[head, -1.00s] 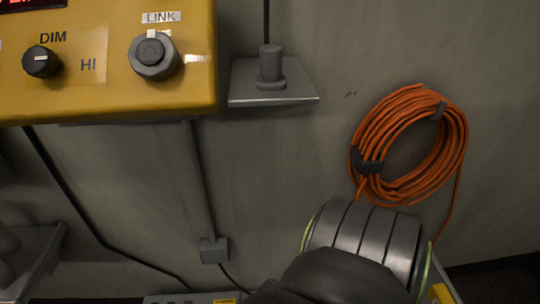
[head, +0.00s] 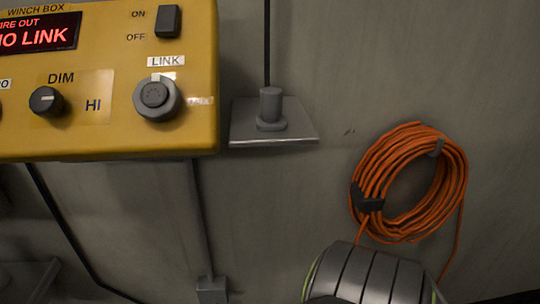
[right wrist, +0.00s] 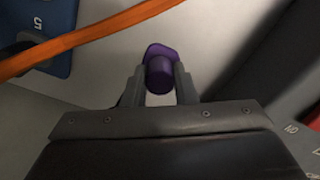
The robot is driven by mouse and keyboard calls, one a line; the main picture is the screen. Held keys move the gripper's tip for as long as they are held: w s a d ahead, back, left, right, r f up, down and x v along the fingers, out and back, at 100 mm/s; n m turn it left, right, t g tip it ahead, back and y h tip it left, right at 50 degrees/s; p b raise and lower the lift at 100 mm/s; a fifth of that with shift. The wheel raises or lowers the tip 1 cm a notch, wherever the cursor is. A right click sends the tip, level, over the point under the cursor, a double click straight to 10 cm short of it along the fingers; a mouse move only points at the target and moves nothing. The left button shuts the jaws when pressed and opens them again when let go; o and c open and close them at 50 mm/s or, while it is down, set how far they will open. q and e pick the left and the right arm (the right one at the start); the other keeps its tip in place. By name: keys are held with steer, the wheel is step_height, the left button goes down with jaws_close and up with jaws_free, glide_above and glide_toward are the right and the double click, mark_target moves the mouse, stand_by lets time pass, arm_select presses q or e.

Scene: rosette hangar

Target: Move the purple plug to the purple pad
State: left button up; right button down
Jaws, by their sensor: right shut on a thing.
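The purple plug (right wrist: 160,74) shows in the right wrist view, between the two fingers of my right gripper (right wrist: 158,88). The gripper is shut on it. A pale surface lies behind the plug; I cannot tell whether the plug touches it. No purple pad can be made out in either view. In the head view only a rounded dark part of my arm shows at the bottom, and neither gripper is seen there.
A yellow winch box (head: 110,130) with a LINK socket (head: 157,98) is on the wall. A small shelf (head: 300,134) holds a grey plug (head: 270,106). An orange cable coil (head: 372,180) hangs right. In the wrist view an orange cable (right wrist: 90,34) crosses near a blue panel (right wrist: 52,50).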

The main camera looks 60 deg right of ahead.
steer(key=c, duration=1.1)
jaws_free()
steer(key=shift+r+p, duration=4.6)
steer(key=shift+r, duration=4.05)
